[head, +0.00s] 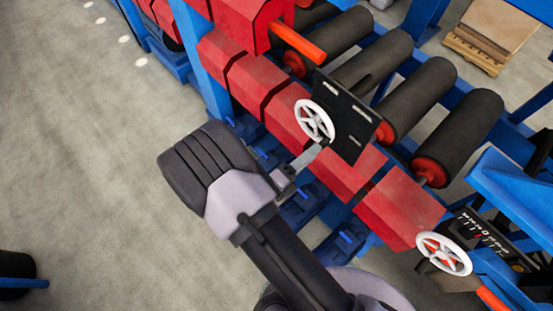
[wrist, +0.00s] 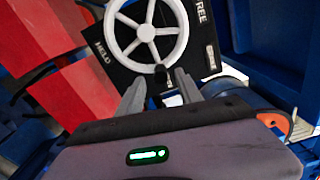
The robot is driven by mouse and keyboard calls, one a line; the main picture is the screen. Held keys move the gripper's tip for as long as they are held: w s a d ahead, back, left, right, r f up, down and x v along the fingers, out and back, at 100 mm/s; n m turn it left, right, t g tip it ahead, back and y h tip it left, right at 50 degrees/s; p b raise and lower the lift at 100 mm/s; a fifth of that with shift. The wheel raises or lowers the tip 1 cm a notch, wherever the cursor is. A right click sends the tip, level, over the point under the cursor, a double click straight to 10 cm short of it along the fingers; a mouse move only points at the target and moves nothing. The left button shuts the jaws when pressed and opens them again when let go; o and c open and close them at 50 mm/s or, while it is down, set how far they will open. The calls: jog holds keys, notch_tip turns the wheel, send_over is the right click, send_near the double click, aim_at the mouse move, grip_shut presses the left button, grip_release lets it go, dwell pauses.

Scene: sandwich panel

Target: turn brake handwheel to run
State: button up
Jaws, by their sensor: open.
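A white spoked handwheel (head: 314,120) is mounted on a black plate (head: 352,140) in front of the red housings. In the wrist view the handwheel (wrist: 146,30) fills the top middle, and its plate (wrist: 203,52) carries the words HELD at left and FREE at upper right. A small dark knob (wrist: 160,74) shows at the wheel's lower rim. My gripper (head: 322,146) is at the near lower edge of the wheel. In the wrist view my gripper (wrist: 162,84) is open, its two fingers on either side of the knob. Whether they touch it I cannot tell.
A second white handwheel (head: 444,253) stands at lower right beside a black scale panel (head: 485,240). Red housings (head: 265,85) and dark rollers (head: 415,95) on a blue frame lie behind my arm. Open concrete floor (head: 80,160) is at left.

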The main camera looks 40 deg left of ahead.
jog(key=s+a, duration=0.1)
jog(key=s, duration=1.2)
jog(key=shift+s+a, duration=0.2)
jog(key=shift+s, duration=0.1)
jog(key=w+d+r+m+g+h+b, duration=0.2)
jog(key=w+d+m+g+h+b, duration=0.25)
jog(key=d+m+g, duration=0.55)
jog(key=w+d+r+m+g+h+b, duration=0.1)
jog(key=w+d+m+g+h+b, duration=0.45)
jog(key=m, duration=0.85)
jog(key=s+d+r+m+t+y+b, duration=0.1)
jog(key=d+m+y+b, duration=0.4)
jog(key=m, duration=1)
jog(key=s+d+r+m+t+y+b, duration=0.1)
jog(key=d+m+y+b, duration=0.5)
jog(key=m, duration=1)
jog(key=d+r+t+y, duration=0.1)
jog(key=d+y, duration=0.1)
jog(key=d, duration=0.1)
jog(key=shift+d+y, duration=0.15)
jog(key=shift+y, duration=0.25)
